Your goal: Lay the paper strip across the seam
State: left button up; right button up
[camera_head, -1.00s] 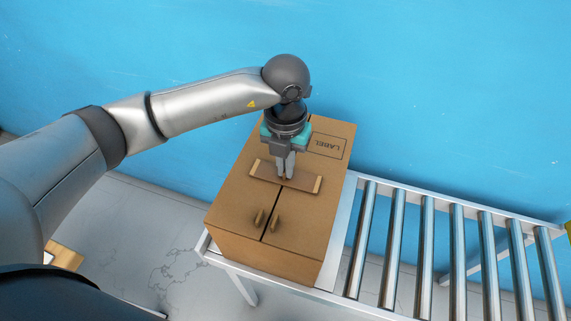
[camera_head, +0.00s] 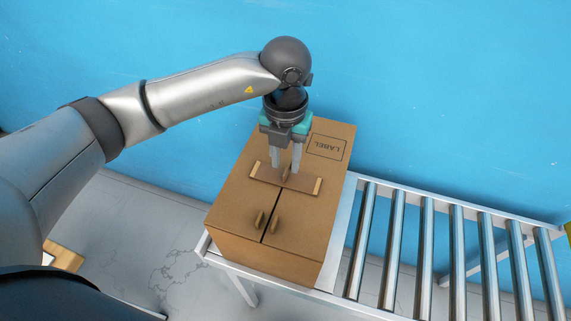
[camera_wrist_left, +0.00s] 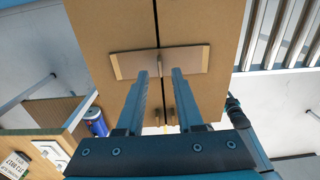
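The paper strip (camera_head: 304,183) is brown with pale ends and a small upright tab at its middle. It lies flat across the dark seam (camera_head: 267,230) on top of the cardboard box (camera_head: 235,200). In the left wrist view the strip (camera_wrist_left: 188,59) crosses the seam (camera_wrist_left: 156,22) nearly at a right angle. My left gripper (camera_head: 286,166) points down over the strip's middle. Its fingers are apart on either side of the tab, with nothing held; the wrist view shows the open fingers (camera_wrist_left: 160,76) too.
Two small tabs (camera_head: 259,217) stand on the box top, one each side of the seam, nearer me. A printed label outline (camera_head: 327,147) is on the far right. A roller conveyor (camera_head: 455,250) extends right; a blue wall (camera_head: 440,80) stands behind.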

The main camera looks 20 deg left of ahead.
aim_at(286, 171)
pick_arm(q)
notch_tip(286, 171, up, 9)
dwell(0.3)
